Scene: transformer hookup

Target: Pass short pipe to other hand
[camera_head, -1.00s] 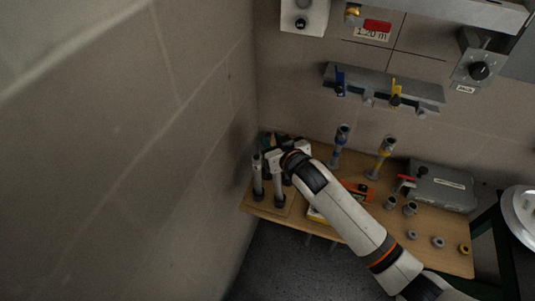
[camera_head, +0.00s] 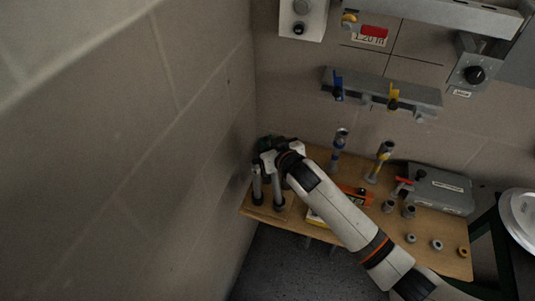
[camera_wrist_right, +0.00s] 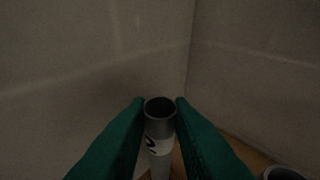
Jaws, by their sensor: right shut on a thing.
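My right gripper (camera_head: 266,148) is at the back left corner of the wooden table. In the right wrist view its green fingers (camera_wrist_right: 160,115) are shut on a grey pipe (camera_wrist_right: 159,125) with a white band and a dark mark, its open end up. In the head view the gripper and arm partly hide this pipe, so I cannot tell whether it still touches its stand. Two upright grey pipes show below the gripper, a left one (camera_head: 257,186) and a right one (camera_head: 279,190), on a wooden base. My left gripper is not in view.
The wall is close on the left. A shelf with blue and yellow valves (camera_head: 380,92) is above.

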